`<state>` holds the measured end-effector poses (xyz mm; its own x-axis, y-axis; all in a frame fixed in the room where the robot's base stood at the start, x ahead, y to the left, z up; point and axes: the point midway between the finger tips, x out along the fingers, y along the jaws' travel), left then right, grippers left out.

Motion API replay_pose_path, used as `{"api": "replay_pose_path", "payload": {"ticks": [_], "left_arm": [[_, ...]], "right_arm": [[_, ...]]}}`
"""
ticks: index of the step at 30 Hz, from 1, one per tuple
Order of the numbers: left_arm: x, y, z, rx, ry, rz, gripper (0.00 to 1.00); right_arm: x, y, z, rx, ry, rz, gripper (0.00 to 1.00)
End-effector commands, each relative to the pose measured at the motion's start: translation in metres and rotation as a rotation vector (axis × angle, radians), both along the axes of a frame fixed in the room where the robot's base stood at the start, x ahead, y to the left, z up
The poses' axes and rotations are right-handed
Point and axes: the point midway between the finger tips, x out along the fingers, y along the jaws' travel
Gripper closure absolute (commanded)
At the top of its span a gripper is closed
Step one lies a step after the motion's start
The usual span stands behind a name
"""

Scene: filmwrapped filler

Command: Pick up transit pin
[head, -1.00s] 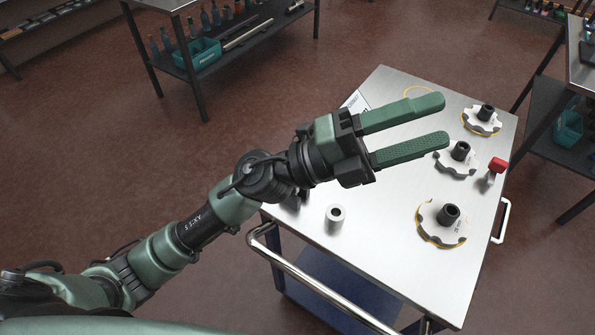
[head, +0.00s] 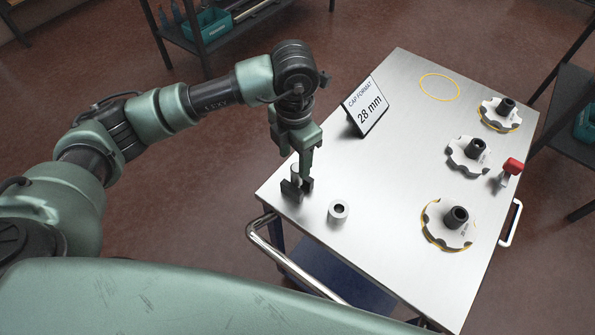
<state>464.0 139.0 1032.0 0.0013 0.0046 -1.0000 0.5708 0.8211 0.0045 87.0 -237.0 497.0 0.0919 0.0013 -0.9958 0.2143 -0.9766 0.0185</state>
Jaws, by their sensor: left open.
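A red-topped metal piece (head: 512,167) stands at the right edge of the table, beside the middle star-shaped disc. No label shows which piece is the transit pin. My right gripper is out of view.
A grey hollow cylinder (head: 338,212) stands just right of the block. A "CAP FORMAT 28 mm" sign (head: 365,106) stands behind. Star-shaped discs with black hubs (head: 447,225) lie along the right side. A yellow ring outline (head: 440,75) is empty. The table's middle is clear.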

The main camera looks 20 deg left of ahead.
Motion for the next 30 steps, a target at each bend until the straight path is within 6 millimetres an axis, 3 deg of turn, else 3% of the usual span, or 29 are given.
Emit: {"api": "replay_pose_path", "payload": {"ticks": [5,9,18,24,30], "left_arm": [[-0.005,-0.005,-0.021,-0.001,0.007,-0.001,0.46],[-0.004,-0.006,-0.042,-0.002,0.004,-0.001,0.46],[-0.003,-0.006,-0.048,-0.004,0.001,-0.003,0.46],[-0.003,-0.006,-0.048,-0.004,0.001,-0.003,1.0],[-0.003,-0.006,-0.048,-0.005,0.0,-0.002,1.0]], "right_arm": [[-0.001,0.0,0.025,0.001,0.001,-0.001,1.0],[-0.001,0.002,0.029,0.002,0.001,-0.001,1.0],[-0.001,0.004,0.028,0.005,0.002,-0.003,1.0],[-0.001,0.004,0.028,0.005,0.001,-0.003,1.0],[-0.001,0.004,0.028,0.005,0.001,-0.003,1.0]]}}
